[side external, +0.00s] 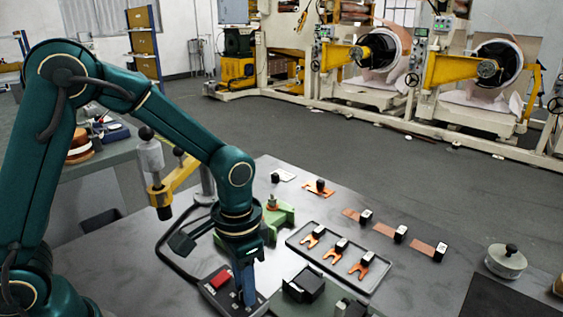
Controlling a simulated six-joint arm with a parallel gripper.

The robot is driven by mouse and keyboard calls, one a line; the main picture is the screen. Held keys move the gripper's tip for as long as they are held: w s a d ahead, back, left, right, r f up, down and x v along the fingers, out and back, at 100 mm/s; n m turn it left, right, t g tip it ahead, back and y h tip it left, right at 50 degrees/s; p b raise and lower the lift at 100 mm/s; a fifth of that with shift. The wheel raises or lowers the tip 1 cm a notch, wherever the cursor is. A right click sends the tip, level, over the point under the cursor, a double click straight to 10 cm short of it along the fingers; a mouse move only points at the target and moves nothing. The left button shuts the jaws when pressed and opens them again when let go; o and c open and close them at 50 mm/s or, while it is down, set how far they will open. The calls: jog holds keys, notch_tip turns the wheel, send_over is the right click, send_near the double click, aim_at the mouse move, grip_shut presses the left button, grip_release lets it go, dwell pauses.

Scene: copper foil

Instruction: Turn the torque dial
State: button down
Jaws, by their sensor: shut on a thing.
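My gripper (245,299) points straight down at the right part of this box. Its blue fingers are closed together on the torque dial there. The dial itself is small and mostly hidden by the fingers, so its angle cannot be read.
A green fixture (283,217) stands just behind my gripper, with a dark block (304,286) close to its right. A grey tray (374,281) holds orange fork-shaped pieces with black blocks. Copper strips (383,229) lie behind it. A round lidded weight (506,260) stands at right.

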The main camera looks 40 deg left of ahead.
jog(key=c, duration=0.7)
grip_release()
jog(key=shift+o, duration=0.2)
jog(key=shift+r, duration=2.6)
